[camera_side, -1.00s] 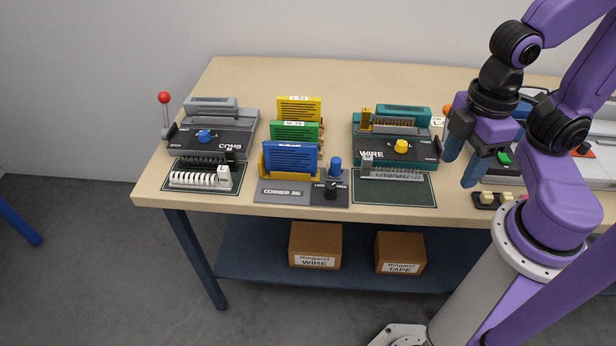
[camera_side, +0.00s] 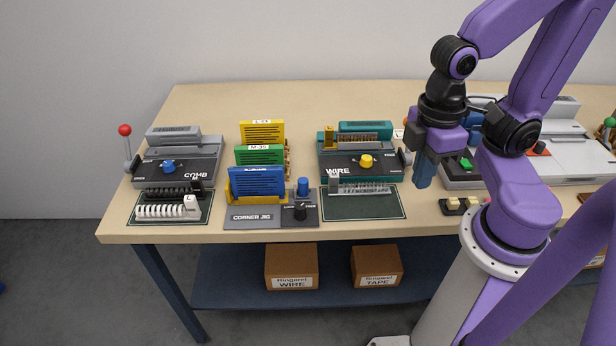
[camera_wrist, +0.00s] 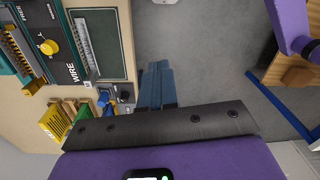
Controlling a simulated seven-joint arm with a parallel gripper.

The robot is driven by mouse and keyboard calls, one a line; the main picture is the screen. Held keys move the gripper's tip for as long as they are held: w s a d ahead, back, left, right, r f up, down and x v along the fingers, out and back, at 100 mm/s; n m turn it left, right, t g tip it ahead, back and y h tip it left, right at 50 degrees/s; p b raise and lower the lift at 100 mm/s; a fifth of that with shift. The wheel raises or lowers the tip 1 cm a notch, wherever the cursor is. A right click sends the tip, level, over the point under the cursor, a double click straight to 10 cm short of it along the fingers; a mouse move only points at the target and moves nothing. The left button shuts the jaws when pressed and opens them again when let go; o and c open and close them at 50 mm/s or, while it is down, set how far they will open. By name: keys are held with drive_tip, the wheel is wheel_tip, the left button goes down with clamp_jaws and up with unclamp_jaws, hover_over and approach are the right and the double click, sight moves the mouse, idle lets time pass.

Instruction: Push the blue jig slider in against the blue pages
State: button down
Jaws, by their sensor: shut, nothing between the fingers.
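The blue jig slider (camera_side: 303,187), a short blue upright post, stands on the grey corner jig (camera_side: 252,217), right of the blue pages (camera_side: 257,182). A gap shows between the post and the pages. My gripper (camera_side: 423,184) is shut and empty, pointing down, well to the right of the jig beyond the teal wire machine. In the wrist view, my closed fingers (camera_wrist: 157,75) show near the middle, with the slider (camera_wrist: 103,98) and blue pages (camera_wrist: 82,112) to their left.
A black knob (camera_side: 300,211) stands just in front of the slider. Green pages (camera_side: 261,155) and yellow pages (camera_side: 262,131) stand behind the blue ones. The wire machine (camera_side: 340,166) and its dark mat (camera_side: 382,205) lie between jig and gripper. A comb machine (camera_side: 185,165) is at left.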

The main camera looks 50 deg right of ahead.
drive_tip(key=m+g, duration=0.1)
drive_tip(key=m, duration=0.1)
drive_tip(key=m+t+y, duration=0.4)
drive_tip(key=m+y, duration=0.5)
drive_tip(key=m, duration=2.2)
approach(301, 189)
drive_tip(key=f, duration=0.1)
drive_tip(key=a+f, duration=0.1)
drive_tip(key=w+f, duration=0.1)
drive_tip(key=shift+a+f, duration=0.25)
drive_tip(key=shift+a, duration=0.1)
drive_tip(key=shift+w+a, duration=0.1)
